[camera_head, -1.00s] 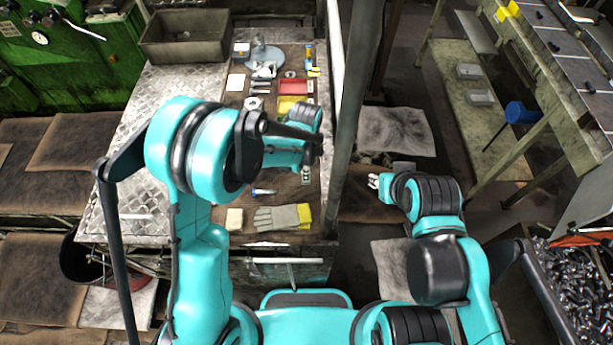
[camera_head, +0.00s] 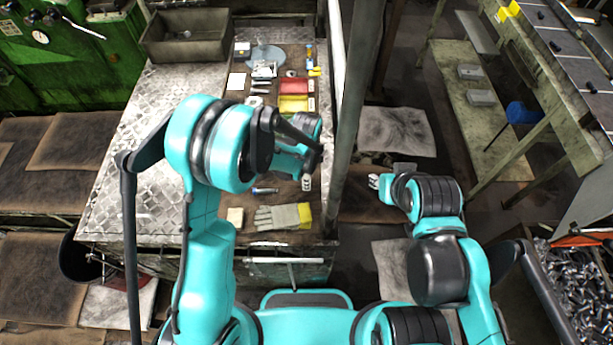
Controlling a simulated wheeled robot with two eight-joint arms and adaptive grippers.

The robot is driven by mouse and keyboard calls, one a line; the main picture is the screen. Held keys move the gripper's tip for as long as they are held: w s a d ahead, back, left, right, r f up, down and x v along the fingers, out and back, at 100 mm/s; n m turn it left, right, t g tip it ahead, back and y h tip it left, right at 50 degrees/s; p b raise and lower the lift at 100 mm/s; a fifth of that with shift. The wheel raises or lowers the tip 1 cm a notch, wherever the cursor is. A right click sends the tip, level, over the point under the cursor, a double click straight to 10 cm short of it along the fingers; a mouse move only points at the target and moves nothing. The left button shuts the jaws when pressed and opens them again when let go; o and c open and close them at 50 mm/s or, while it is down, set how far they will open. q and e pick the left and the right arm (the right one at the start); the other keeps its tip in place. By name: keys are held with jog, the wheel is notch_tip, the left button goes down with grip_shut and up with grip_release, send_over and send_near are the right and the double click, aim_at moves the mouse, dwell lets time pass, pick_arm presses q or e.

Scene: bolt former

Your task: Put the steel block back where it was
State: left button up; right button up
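I cannot pick out the steel block with certainty. My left arm reaches over the wooden worktop (camera_head: 222,190), and its wrist hides part of it. My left gripper (camera_head: 306,176) points down at the worktop's right side, mostly hidden behind the wrist. A small pale metal piece shows just below it; I cannot tell whether this is a fingertip or a held block. My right gripper (camera_head: 379,182) is beside the worktop, right of the post, above the floor mats. Its fingers are too small to read.
A grey work glove (camera_head: 276,216), a beige block (camera_head: 235,216) and a screwdriver-like tool (camera_head: 265,190) lie near the front. Red (camera_head: 293,86) and yellow (camera_head: 292,103) trays lie farther back. A vertical post (camera_head: 347,125) stands at the right edge. Grey blocks (camera_head: 480,98) lie on the right bench.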

pick_arm(q)
jog(key=shift+r, duration=0.45)
notch_tip(320, 180, up, 12)
jog(key=p, duration=0.1)
jog(key=s+a+r+n+t, duration=0.3)
jog(key=s+a+r+n, duration=0.2)
jog(key=a+n, duration=0.4)
jog(key=s+a+r+n+t, duration=0.4)
jog(key=s+a+r+n, duration=0.1)
jog(key=s+a+n, duration=0.3)
jog(key=shift+s+a+r+n, duration=0.3)
jog(key=shift+a+n, duration=0.1)
jog(key=shift+n, duration=0.1)
jog(key=shift+f, duration=0.15)
notch_tip(320, 180, down, 21)
jog(key=b, duration=2.1)
jog(key=shift+f, duration=0.2)
